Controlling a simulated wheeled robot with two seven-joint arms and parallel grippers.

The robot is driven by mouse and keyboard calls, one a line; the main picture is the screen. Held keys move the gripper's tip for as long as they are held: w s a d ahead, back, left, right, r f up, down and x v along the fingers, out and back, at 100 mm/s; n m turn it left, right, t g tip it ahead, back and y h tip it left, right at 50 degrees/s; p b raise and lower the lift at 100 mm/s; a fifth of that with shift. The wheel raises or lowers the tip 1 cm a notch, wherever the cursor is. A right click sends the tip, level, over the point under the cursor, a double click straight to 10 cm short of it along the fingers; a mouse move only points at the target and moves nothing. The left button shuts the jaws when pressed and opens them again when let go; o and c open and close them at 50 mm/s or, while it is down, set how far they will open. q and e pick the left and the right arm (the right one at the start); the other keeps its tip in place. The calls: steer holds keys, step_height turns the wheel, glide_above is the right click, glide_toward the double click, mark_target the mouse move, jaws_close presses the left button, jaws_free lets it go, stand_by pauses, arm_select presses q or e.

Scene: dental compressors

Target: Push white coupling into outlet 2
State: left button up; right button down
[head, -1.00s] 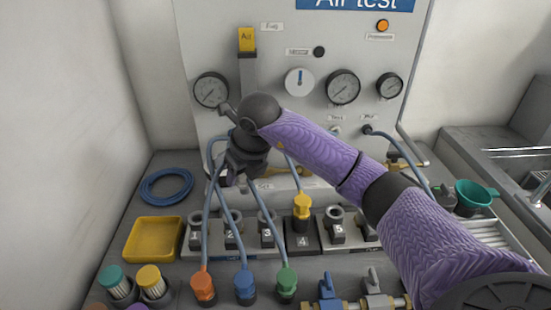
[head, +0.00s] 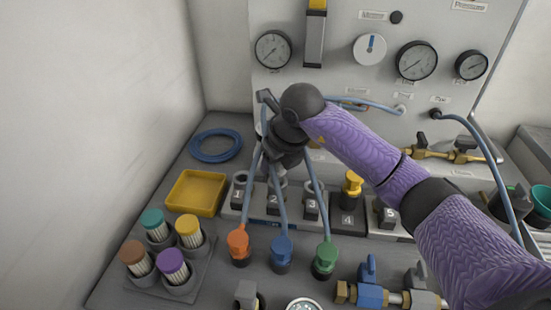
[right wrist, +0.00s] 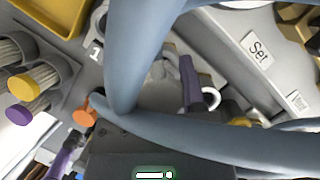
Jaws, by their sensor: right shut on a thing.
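My right gripper (head: 281,160) is above the row of numbered outlets, over outlet 2 (head: 275,203). It is shut; the white coupling in it is mostly hidden by the gripper and hoses in the head view. In the right wrist view a pale grey piece (right wrist: 160,85) shows between thick blue hoses, too covered to tell how it sits against the outlet. Outlet 2's socket is partly covered by the gripper and a hose. My left gripper is not in view.
A yellow coupling (head: 352,184) stands on outlet 4. Orange (head: 238,243), blue (head: 282,252) and green (head: 325,260) couplings stand in front, their hoses rising past my gripper. A yellow tray (head: 196,194) and blue hose coil (head: 215,145) lie left. The gauge panel (head: 330,85) rises behind.

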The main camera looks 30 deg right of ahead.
steer(key=shift+f+b, duration=0.75)
steer(key=shift+f, duration=0.55)
steer(key=shift+r+p, duration=0.7)
steer(key=shift+r, duration=0.1)
steer(key=shift+f, duration=0.1)
steer(key=shift+f, duration=0.1)
